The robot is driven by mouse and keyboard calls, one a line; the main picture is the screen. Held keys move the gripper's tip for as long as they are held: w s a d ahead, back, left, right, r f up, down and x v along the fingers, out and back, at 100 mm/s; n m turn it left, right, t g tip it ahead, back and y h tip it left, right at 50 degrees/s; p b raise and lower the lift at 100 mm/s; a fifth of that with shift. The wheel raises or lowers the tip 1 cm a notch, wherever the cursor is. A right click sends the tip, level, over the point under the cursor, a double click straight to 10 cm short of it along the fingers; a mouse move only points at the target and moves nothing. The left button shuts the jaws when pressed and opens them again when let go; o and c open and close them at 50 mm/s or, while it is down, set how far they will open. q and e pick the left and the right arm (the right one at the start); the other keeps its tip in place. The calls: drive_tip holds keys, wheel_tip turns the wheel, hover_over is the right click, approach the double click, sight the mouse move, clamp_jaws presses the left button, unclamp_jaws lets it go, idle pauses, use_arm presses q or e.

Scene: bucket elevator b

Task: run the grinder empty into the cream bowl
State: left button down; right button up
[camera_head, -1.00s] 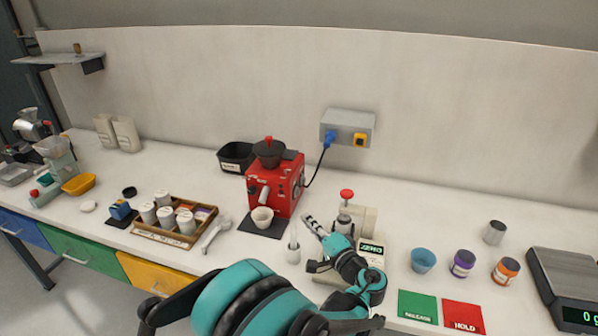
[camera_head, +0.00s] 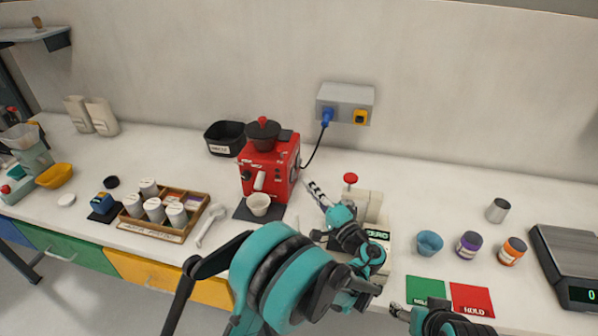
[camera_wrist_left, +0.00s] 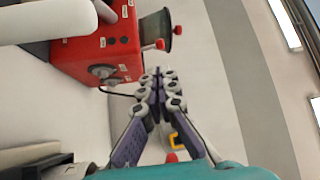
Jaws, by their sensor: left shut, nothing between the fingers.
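The red grinder (camera_head: 282,182) with its dark lidded hopper (camera_head: 263,134) stands on the counter against the wall. The small cream bowl (camera_head: 258,204) sits at its front, under the spout, on a dark mat. My left gripper (camera_head: 312,188) is shut and empty, just right of the grinder and apart from it. In the left wrist view the closed fingers (camera_wrist_left: 158,82) point past the grinder (camera_wrist_left: 100,48), which lies tilted at upper left. My right gripper (camera_head: 396,308) shows only in part at the bottom edge; its jaws are too small to judge.
A grey wall box (camera_head: 345,97) holds a blue plug and yellow switch; a black cord runs to the grinder. A wooden tray (camera_head: 178,232) of white-lidded jars stands left. A blue cup (camera_head: 429,243), coloured jars and a scale (camera_head: 566,262) stand right.

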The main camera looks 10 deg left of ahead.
sight(282, 151)
use_arm(q)
drive_tip(key=b+x, duration=0.2)
drive_tip(key=x, duration=1.1)
drive_tip(key=shift+r+b, duration=0.1)
drive_tip(key=shift+b, duration=0.25)
drive_tip(key=shift+w+r, duration=0.1)
drive_tip(key=shift+m+h+p, duration=0.3)
drive_tip(key=shift+h+p, duration=0.1)
drive_tip(key=shift+p, duration=0.05)
drive_tip(key=shift+w+r+m+g+p, duration=0.3)
drive_tip(key=shift+m+p, duration=0.1)
drive_tip(key=shift+p, duration=0.2)
drive_tip(key=w+m+g+h+p, duration=0.1)
drive_tip(key=p, duration=0.1)
drive_tip(key=w+r+m+g+h+p, duration=0.1)
drive_tip(key=m+g+p, duration=0.1)
drive_tip(key=p, duration=0.1)
drive_tip(key=shift+w+h, duration=0.2)
drive_tip(key=shift+h, duration=0.1)
drive_tip(key=shift+d+r, duration=0.1)
